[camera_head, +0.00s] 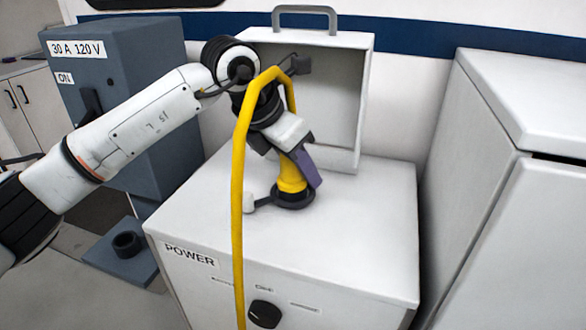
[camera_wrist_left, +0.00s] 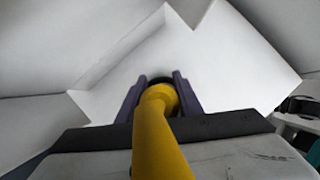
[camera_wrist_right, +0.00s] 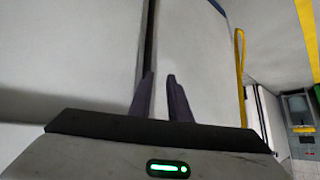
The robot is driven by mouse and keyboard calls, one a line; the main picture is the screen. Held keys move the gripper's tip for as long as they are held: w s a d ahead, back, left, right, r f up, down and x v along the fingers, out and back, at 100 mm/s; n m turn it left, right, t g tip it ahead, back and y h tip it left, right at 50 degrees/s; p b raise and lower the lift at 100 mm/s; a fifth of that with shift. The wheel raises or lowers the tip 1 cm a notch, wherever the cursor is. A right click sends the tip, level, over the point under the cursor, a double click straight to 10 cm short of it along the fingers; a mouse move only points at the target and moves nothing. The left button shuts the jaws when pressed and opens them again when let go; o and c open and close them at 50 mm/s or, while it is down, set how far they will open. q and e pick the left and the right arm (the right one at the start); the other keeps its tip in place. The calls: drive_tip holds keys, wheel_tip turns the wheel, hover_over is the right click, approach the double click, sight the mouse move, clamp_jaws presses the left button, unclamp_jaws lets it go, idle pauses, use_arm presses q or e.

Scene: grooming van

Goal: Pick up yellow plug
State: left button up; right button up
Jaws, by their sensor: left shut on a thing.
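The yellow plug (camera_head: 291,177) stands upright in a dark round socket (camera_head: 294,199) on top of the white POWER box (camera_head: 370,225). A yellow cable (camera_head: 238,200) rises from it, arches over my left gripper and hangs down the box's front. My left gripper (camera_head: 302,168) reaches down from above, shut on the plug; its purple fingers lie on either side of it. In the left wrist view the plug (camera_wrist_left: 160,93) sits between the fingers. My right gripper (camera_wrist_right: 160,80) shows only in its wrist view, its fingers apart with nothing between them.
A raised white lid (camera_head: 335,90) with a handle stands behind the socket. A grey-blue breaker box (camera_head: 120,90) with a lever is at the left. A white cabinet (camera_head: 530,100) stands at the right. The box top right of the socket is clear.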

use_arm(q)
drive_tip(key=shift+r, duration=0.1)
clamp_jaws()
use_arm(e)
drive_tip(key=shift+s+f, duration=0.1)
